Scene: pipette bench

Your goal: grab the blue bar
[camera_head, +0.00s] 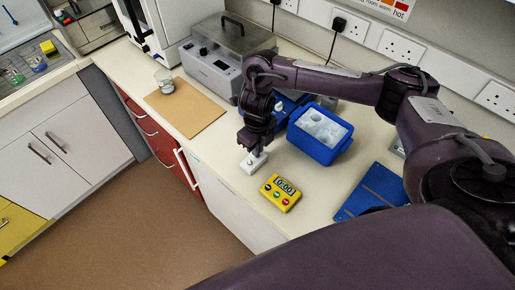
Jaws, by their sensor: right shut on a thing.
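My right gripper (254,151) comes down from the dark arm over the front part of the bench. It is shut at a small white block (250,164), which sits at or just above the bench top near its front edge. The fingers hide the upper part of what they hold, and I make out no blue on it. No separate blue bar can be made out clearly; a dark blue object (291,100) is partly hidden behind the gripper. My left gripper is not in view.
A blue ice box (318,153) stands right of the gripper. A yellow timer (281,192) lies in front, with a blue flat item (371,191) to its right. A grey water bath (213,70), tan board (187,112) and glass beaker (165,84) are to the left.

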